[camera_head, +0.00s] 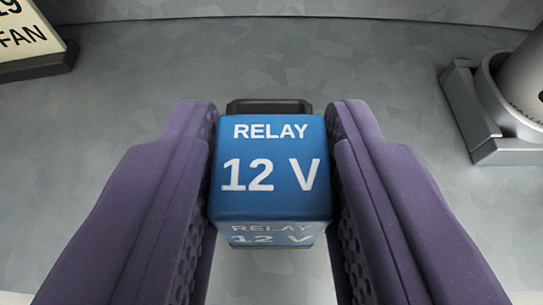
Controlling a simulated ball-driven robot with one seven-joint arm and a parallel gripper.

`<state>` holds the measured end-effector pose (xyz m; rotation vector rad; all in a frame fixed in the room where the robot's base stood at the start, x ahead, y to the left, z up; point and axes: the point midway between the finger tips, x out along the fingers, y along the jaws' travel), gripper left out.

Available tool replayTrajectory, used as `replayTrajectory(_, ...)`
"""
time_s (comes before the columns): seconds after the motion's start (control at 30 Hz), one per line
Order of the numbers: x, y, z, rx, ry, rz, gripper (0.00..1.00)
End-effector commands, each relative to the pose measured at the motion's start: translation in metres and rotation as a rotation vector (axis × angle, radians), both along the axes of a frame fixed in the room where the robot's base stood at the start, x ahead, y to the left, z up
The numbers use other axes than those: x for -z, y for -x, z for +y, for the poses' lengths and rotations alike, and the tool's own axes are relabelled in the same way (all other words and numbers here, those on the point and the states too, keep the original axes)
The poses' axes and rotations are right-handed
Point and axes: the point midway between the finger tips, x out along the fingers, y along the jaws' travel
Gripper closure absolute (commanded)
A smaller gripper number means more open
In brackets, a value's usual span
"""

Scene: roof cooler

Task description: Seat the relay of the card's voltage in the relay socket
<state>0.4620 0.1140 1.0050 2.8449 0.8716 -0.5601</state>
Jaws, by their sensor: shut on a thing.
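A blue relay (270,170) marked "RELAY 12 V" on its top and front face is in the middle of the camera_head view. My gripper (272,165) has its two purple padded fingers against the left and right sides of the relay, shut on it. A dark block or rim (268,106) shows just behind the relay; I cannot tell whether it is the relay socket or whether the relay touches it. The relay's underside is hidden. No card with a voltage can be read in view.
A sign (28,38) on a dark foot, partly cut off and reading "FAN", stands at the top left. A grey metal bracket holding a cylinder (497,112) is at the right. The grey metal floor between them is clear, with a wall edge at the back.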

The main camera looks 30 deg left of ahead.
Motion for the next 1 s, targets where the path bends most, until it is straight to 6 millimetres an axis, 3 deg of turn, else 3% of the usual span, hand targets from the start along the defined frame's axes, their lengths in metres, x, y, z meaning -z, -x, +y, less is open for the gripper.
replayTrajectory(0.2, 0.003, -0.003, 0.003, 0.001, 0.003, -0.002, 0.99)
replayTrajectory(0.87, 0.004, -0.043, 0.031, -0.001, 0.003, 0.001, 0.99)
replayTrajectory(1.0, 0.017, -0.042, 0.030, 0.000, 0.002, 0.001, 0.99)
